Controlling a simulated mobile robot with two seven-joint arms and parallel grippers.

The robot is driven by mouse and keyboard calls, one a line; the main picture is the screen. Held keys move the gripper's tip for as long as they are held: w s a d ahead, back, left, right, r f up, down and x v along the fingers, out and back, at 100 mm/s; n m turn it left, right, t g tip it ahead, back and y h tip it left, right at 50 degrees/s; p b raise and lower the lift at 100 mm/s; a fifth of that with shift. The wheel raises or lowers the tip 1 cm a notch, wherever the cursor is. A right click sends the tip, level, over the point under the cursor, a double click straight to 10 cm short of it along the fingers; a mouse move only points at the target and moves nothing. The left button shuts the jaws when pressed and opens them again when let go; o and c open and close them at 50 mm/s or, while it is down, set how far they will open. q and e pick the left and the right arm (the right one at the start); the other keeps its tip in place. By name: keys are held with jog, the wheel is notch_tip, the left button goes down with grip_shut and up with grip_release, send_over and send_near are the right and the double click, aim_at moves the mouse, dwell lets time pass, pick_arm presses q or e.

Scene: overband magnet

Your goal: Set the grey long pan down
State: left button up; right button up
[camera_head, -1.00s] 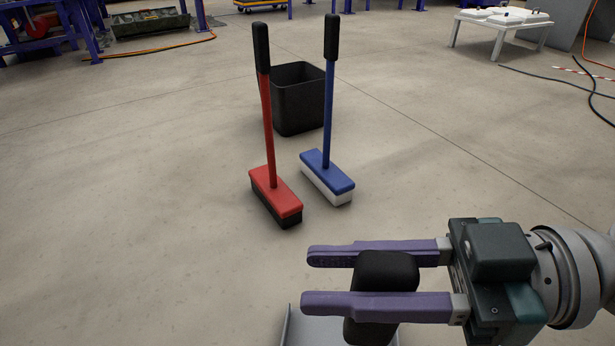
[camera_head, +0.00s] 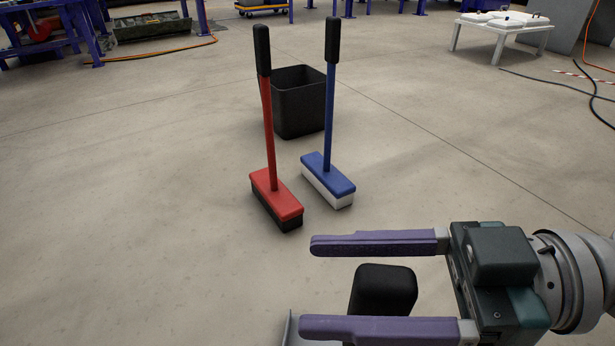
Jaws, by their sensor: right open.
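The grey long pan (camera_head: 291,328) shows only as a strip of its grey edge at the bottom of the head view. Its black grip end (camera_head: 384,290) stands up between the fingers of my right gripper (camera_head: 378,286). The right gripper comes in from the right and its purple fingers are wide open. There is a clear gap between the grip and the far finger; the near finger covers the grip's lower part. The rest of the pan is below the frame or hidden, so its contact with the floor cannot be seen. My left gripper is not in view.
A red brush (camera_head: 276,199) and a blue brush (camera_head: 328,184) stand upright on the floor ahead. A black bin (camera_head: 298,104) stands behind them. A white table (camera_head: 503,25) is at the back right, with cables on the floor. The floor at left is clear.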

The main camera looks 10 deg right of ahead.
jog(key=shift+d, duration=0.15)
jog(key=p+v, duration=0.3)
jog(key=v, duration=0.5)
jog(key=shift+s+d+r, duration=0.1)
jog(key=shift+s+d, duration=0.05)
jog(key=shift+d, duration=0.25)
jog(key=shift+s+d, duration=0.15)
jog(key=shift+d, duration=0.3)
